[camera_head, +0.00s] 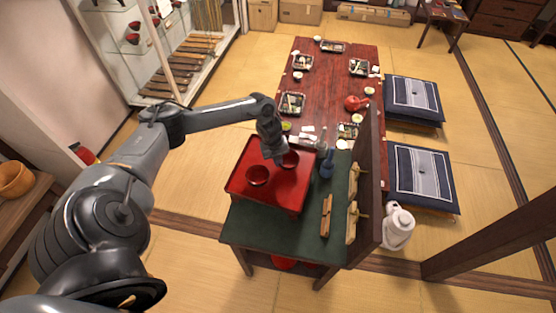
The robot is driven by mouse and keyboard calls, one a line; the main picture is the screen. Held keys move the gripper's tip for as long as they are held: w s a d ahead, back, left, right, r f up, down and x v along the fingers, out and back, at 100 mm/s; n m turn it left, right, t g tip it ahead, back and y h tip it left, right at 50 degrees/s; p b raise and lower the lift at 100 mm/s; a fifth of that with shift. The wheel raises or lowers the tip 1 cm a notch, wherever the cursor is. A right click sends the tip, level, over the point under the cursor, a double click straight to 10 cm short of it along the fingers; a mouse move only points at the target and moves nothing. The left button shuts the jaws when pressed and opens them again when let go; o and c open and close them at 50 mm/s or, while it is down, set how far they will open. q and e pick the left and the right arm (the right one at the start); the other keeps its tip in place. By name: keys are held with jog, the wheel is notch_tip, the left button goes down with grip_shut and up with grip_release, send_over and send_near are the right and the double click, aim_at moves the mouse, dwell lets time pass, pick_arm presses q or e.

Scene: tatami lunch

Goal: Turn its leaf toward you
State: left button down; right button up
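A dark wooden upright panel (370,185) stands along the right edge of a green-topped table (285,236); it may be the leaf. Small brass-coloured fittings (362,215) show on its near side. My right gripper is not in view.
A blue bottle-like item (327,165) and a wooden piece (326,215) are on the green top. Behind stands a long red table (325,90) with several set trays. Cushions (420,177) and a white kettle-like vessel (398,228) are to the right.

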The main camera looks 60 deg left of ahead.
pick_arm(q)
jog(key=shift+f, duration=0.2)
dwell(0.5)
jog(key=c, duration=1.8)
grip_release()
jog(key=o, duration=0.6)
jog(key=shift+c, duration=0.2)
jog(key=shift+r, duration=0.2)
jog(key=shift+r+p, duration=1)
jog(key=shift+r, duration=0.05)
jog(key=shift+r+p, duration=1.15)
jog(key=shift+r, duration=0.1)
